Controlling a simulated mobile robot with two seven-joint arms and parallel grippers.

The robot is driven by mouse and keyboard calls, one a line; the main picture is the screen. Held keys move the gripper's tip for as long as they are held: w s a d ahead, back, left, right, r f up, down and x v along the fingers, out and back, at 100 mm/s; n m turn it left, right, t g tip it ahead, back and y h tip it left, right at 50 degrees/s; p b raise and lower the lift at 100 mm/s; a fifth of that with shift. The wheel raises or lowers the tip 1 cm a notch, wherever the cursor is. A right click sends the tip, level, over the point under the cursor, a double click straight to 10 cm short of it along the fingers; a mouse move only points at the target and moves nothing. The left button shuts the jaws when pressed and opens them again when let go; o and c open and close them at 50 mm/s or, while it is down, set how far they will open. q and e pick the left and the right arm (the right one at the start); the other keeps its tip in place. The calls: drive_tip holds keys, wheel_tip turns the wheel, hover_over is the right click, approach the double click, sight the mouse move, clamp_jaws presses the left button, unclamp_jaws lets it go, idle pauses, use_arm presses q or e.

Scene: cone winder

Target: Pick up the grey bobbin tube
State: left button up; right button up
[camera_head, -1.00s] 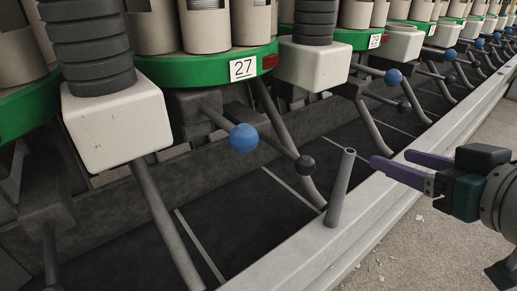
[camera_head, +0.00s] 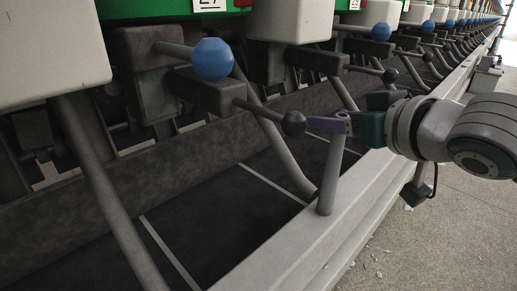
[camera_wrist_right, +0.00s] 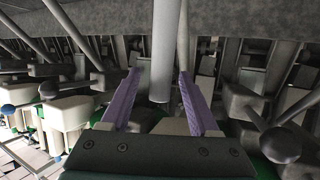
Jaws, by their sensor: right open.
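The grey bobbin tube (camera_head: 330,180) stands upright, slightly tilted, on the pale front rail (camera_head: 290,225) of the winder. My right gripper (camera_head: 322,124) reaches in from the right with its purple fingers at the tube's top end. In the right wrist view the tube (camera_wrist_right: 163,50) lies between the two parted purple fingers of the right gripper (camera_wrist_right: 158,82), with a gap visible on both sides. The right gripper is open. The tube's top is partly hidden by the fingers in the head view. My left gripper is not in view.
A lever with a dark ball (camera_head: 293,123) ends just left of the fingers. A blue ball knob (camera_head: 212,59) and bent grey bars stand behind it. A dark trough (camera_head: 200,215) runs behind the rail.

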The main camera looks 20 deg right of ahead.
drive_tip(key=shift+x, duration=0.9)
clamp_jaws()
idle(0.8)
